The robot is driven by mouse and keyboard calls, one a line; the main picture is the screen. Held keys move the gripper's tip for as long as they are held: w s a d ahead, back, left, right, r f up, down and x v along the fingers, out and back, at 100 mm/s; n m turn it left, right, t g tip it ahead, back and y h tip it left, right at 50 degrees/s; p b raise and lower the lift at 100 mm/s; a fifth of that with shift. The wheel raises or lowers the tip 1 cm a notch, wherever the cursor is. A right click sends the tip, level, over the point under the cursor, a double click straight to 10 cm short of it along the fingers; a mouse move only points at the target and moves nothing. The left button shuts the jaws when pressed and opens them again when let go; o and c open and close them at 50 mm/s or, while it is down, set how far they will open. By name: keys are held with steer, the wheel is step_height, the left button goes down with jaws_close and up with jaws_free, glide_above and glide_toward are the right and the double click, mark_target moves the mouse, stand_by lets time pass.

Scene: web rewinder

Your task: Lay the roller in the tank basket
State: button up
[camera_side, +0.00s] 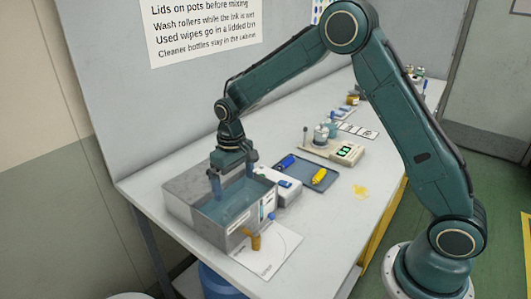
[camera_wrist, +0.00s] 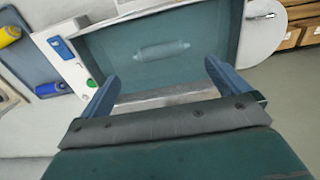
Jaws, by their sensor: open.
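The tank (camera_side: 185,190) is a grey open-topped box of blue-green liquid at the near left of the bench. In the wrist view, a pale, short roller-like shape (camera_wrist: 162,50) lies in the liquid of the tank (camera_wrist: 232,30), near the middle. It looks like the roller, but the liquid blurs it and I cannot make out a basket. My gripper (camera_side: 233,178) points down over the tank, with its fingers at or in its opening. In the wrist view my gripper (camera_wrist: 160,88) is open, nothing between the fingers, and the shape lies beyond them.
A white control unit (camera_side: 289,188) adjoins the tank's right side. A dark tray (camera_side: 303,175) holds a blue item (camera_side: 285,162) and a yellow item (camera_side: 319,176).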

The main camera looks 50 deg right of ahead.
steer(key=shift+r, duration=2.2)
steer(key=shift+r, duration=0.1)
steer(key=s+d+r+t, duration=0.2)
steer(key=s+r+t, duration=0.1)
steer(key=s+r, duration=1.1)
steer(key=s+d+t, duration=0.1)
steer(key=s+t, duration=0.1)
steer(key=s, duration=1.4)
steer(key=shift+s+r+t, duration=0.3)
steer(key=shift+s+r, duration=0.05)
steer(key=shift+r, duration=0.1)
